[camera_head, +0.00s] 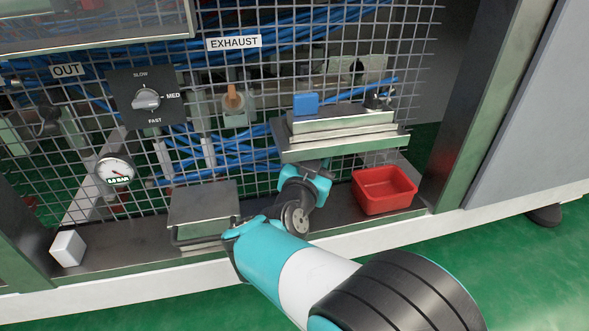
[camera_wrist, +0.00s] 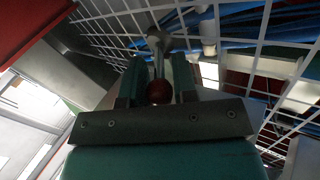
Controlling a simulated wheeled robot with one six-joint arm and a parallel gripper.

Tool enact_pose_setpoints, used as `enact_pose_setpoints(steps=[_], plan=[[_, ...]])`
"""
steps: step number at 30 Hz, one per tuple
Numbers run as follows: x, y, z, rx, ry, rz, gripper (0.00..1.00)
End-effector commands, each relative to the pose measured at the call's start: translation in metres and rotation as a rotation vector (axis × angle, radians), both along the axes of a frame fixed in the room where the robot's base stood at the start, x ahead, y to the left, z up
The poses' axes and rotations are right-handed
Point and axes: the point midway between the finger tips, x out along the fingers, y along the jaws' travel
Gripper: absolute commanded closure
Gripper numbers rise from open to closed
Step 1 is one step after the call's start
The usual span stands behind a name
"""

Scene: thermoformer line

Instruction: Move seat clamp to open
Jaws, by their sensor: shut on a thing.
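The seat clamp shows in the wrist view as a metal lever (camera_wrist: 158,58) with a dark red ball knob (camera_wrist: 159,92) at its near end. My gripper (camera_wrist: 158,76) has its two teal fingers on either side of the knob and is shut on it. The lever runs from the knob to a grey pivot piece beyond the fingertips. In the head view my wrist reaches under the front of a metal ledge (camera_head: 345,148). My fingers and the clamp lever are hidden there. How far the lever is turned cannot be told.
A blue block (camera_head: 306,103) sits on the plate above the ledge. A red bin (camera_head: 384,190) stands right of my wrist, a grey metal box (camera_head: 203,208) left of it. A white cube (camera_head: 68,248) is at far left. Wire mesh (camera_head: 225,60) closes the back.

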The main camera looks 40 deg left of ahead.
Motion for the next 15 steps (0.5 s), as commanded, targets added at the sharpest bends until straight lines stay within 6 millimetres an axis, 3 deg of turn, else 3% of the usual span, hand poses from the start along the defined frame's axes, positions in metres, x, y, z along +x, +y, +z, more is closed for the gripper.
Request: enact_pose_setpoints(steps=[15], plan=[[0.0079, -0.0069, -0.0027, -0.001, 0.005, -0.035, 1.00]])
